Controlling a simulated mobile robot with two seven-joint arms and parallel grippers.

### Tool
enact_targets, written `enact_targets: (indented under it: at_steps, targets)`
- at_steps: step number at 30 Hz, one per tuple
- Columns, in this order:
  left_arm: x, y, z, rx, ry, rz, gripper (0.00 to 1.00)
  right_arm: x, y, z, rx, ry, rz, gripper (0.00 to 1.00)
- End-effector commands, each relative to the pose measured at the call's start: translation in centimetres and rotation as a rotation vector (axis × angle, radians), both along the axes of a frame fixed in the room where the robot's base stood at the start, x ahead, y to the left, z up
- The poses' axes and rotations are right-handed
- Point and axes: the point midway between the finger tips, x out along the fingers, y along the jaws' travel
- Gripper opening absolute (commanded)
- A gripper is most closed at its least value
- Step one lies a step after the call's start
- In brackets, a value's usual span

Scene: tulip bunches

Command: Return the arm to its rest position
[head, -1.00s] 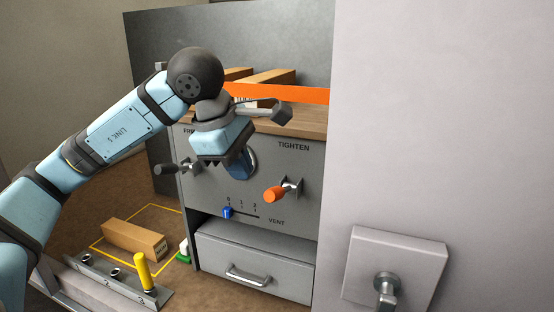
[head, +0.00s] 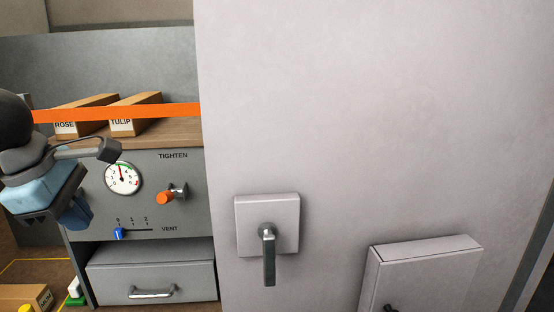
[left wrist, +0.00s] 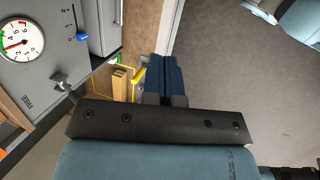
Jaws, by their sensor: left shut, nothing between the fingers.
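My left arm enters at the left edge of the head view, mostly cut off. Its gripper (head: 76,213) hangs in front of the left part of the grey panel (head: 180,222), left of the round gauge (head: 123,178). In the left wrist view the dark blue fingers (left wrist: 166,82) are together with nothing between them. They point toward the floor beside the panel.
The panel has an orange-tipped TIGHTEN lever (head: 166,197), a blue VENT slider (head: 118,233) and a drawer (head: 150,275). ROSE (head: 75,108) and TULIP (head: 133,109) boxes sit on top behind an orange bar (head: 170,111). A pale wall with a handle (head: 268,258) fills the right.

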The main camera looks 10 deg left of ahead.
Motion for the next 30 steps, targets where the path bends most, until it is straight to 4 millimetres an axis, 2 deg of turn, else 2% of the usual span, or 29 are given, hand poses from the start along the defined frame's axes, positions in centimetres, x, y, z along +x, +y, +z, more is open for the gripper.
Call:
enact_targets:
  at_steps: [1, 3, 11, 15, 19, 22, 26, 29, 30]
  targets:
    - [0.0, 0.0, 0.0, 0.000, 0.000, 0.000, 0.00, 0.1, 0.0, 0.1, 0.000, -0.003, 0.000, 1.00]
    - [0.0, -2.4, -1.8, -0.097, 0.055, -0.051, 0.00, 0.0, 0.0, -0.1, 0.000, 0.001, 0.000, 1.00]
    - [-1.3, -10.4, -6.0, -0.507, 0.265, -0.162, 0.00, 0.2, 0.0, 0.1, -0.001, -0.004, -0.001, 1.00]
    - [-2.7, -15.2, -7.4, -0.831, 0.445, -0.172, 0.00, 0.3, -0.1, 0.2, -0.001, -0.007, -0.001, 1.00]
    - [-3.5, -19.1, -7.7, -1.213, 0.664, -0.095, 0.00, 0.0, 0.0, 0.0, 0.000, -0.001, -0.001, 1.00]
    - [-3.1, -20.7, -7.8, -1.509, 0.841, 0.034, 0.00, -0.1, 0.0, 0.0, 0.000, 0.001, -0.001, 1.00]
    - [-1.3, -20.9, -9.1, -1.870, 1.068, 0.294, 0.00, -0.1, 0.0, 0.0, -0.001, 0.002, -0.001, 1.00]
    - [0.6, -20.1, -11.8, -2.119, 1.231, 0.569, 0.00, -0.1, 0.0, 0.0, 0.000, 0.002, 0.000, 1.00]
    - [1.2, -19.6, -13.4, -2.207, 1.293, 0.697, 0.00, -0.1, 0.0, 0.0, 0.000, 0.002, 0.000, 1.00]
